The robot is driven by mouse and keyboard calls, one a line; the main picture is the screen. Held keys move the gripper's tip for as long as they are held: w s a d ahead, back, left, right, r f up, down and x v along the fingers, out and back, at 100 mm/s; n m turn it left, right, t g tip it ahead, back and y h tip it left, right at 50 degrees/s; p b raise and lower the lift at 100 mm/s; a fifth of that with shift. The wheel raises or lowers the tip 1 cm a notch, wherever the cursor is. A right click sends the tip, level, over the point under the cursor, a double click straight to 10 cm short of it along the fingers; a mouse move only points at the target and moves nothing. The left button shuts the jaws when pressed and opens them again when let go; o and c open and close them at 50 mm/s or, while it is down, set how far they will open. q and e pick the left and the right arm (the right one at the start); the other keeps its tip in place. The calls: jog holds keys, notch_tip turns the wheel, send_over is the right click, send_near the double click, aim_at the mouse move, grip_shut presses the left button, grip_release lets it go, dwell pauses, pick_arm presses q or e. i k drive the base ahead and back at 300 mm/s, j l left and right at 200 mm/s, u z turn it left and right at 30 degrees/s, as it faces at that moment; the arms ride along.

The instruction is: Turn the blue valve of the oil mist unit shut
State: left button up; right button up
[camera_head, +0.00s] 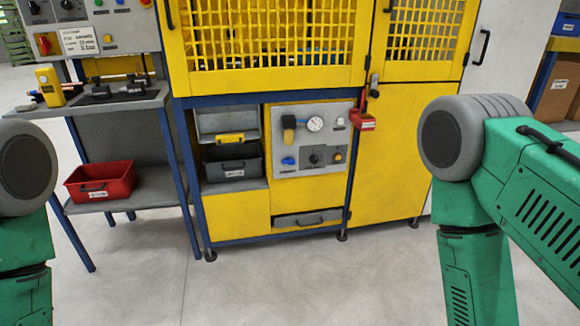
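The oil mist unit is a light grey panel (304,166) set in the yellow lower front of the machine. A small blue valve (289,161) sits at the panel's lower left. Above it are a yellow-brown bowl (289,128) and a round white gauge (315,124). To the valve's right are a black knob (316,159) and an orange part (338,157). Whether the valve is open or shut is too small to tell. My green arms show at the left and right edges, apart from the panel. Neither gripper is in view.
A grey workbench (130,104) with a red bin (101,181) on its lower shelf stands left. Grey and black bins sit in the opening left of the panel. A red holder (362,120) juts out at the panel's right. The floor (250,285) in front is clear.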

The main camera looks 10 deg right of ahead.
aim_at(288, 161)
jog(key=i+l+z, duration=0.1)
jog(key=i+l, duration=0.55)
jog(key=i+l+z, duration=0.1)
jog(key=i+l, duration=0.5)
jog(key=i+l+z, duration=0.15)
jog(key=i+l, duration=0.4)
jog(key=i, duration=0.15)
